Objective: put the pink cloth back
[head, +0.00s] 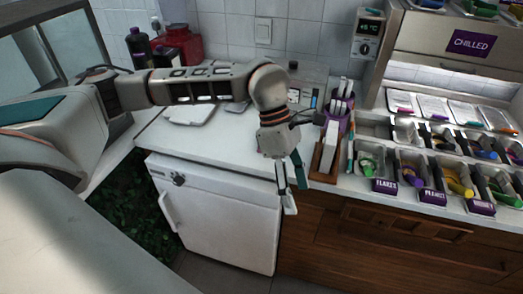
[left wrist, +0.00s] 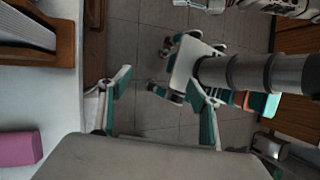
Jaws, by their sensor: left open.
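A pink folded block, which looks like the pink cloth (left wrist: 20,148), lies on the white counter at the left edge of the left wrist view. Its left end is cut off, and I cannot make it out in the head view. My left gripper (head: 295,197) points down past the counter's front edge, in front of the white fridge's right side. In the left wrist view my left gripper (left wrist: 158,82) is open with nothing between its fingers, over the floor, apart from the cloth. My right gripper does not show clearly.
A wooden holder (head: 325,160) and a purple cup (head: 338,108) stand on the counter near my left gripper. Topping trays (head: 410,168) line the right. A red container (head: 181,46) and dark bottles stand at the back left. The front counter is mostly clear.

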